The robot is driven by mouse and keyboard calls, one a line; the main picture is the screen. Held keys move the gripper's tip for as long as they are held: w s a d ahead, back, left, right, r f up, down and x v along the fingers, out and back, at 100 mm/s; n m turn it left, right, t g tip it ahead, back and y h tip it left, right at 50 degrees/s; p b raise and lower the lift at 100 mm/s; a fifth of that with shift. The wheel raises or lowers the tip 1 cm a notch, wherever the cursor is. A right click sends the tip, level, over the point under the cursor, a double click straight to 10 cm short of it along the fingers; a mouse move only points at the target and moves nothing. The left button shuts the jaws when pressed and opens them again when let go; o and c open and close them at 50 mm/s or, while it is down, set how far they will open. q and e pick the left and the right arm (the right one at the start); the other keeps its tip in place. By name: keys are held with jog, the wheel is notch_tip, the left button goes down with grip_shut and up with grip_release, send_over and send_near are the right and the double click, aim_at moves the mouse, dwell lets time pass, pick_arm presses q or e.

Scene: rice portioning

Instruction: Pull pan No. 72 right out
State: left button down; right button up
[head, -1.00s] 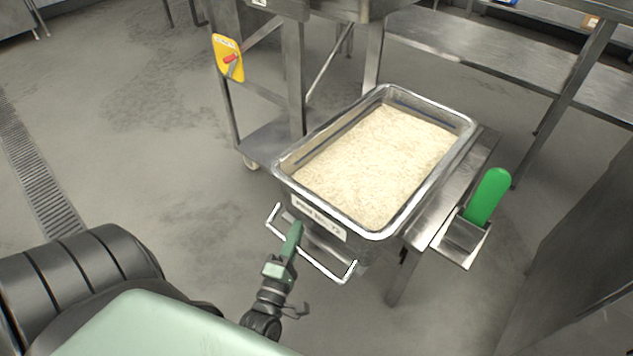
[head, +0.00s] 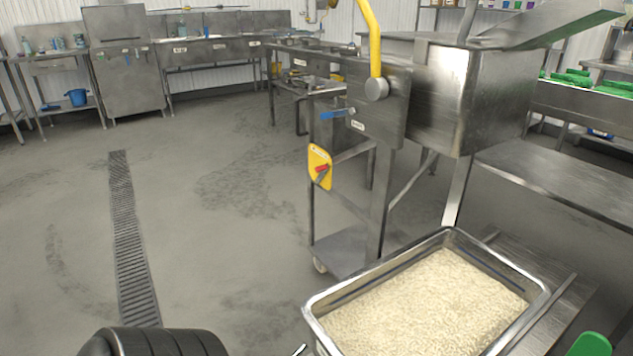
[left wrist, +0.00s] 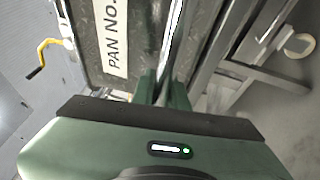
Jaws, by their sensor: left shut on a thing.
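Pan No. 72 is a steel pan (head: 378,268) heaped with white rice (head: 430,305), at the bottom right of the head view. It sits over a steel frame, and its near end is cut off. In the left wrist view its label (left wrist: 110,38) reads "PAN NO.", with the number out of sight. My left gripper (left wrist: 163,88) is shut on the pan's bright bar handle (left wrist: 173,45), in front of the labelled face. In the head view this gripper is below the frame. My right gripper is not in view.
A steel machine (head: 440,100) with a yellow handle (head: 371,40) stands beyond the pan. A wheeled cart shelf (head: 350,250) is left of it. A steel rail (head: 535,315) and green scoop handle (head: 590,345) lie right. Open floor with a drain grate (head: 132,240) is left.

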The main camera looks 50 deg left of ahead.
pick_arm(q)
jog(key=c, duration=1.4)
grip_release()
jog(key=shift+s, duration=0.3)
jog(key=v, duration=0.7)
jog(key=shift+s, duration=0.35)
jog(key=shift+d+f, duration=0.15)
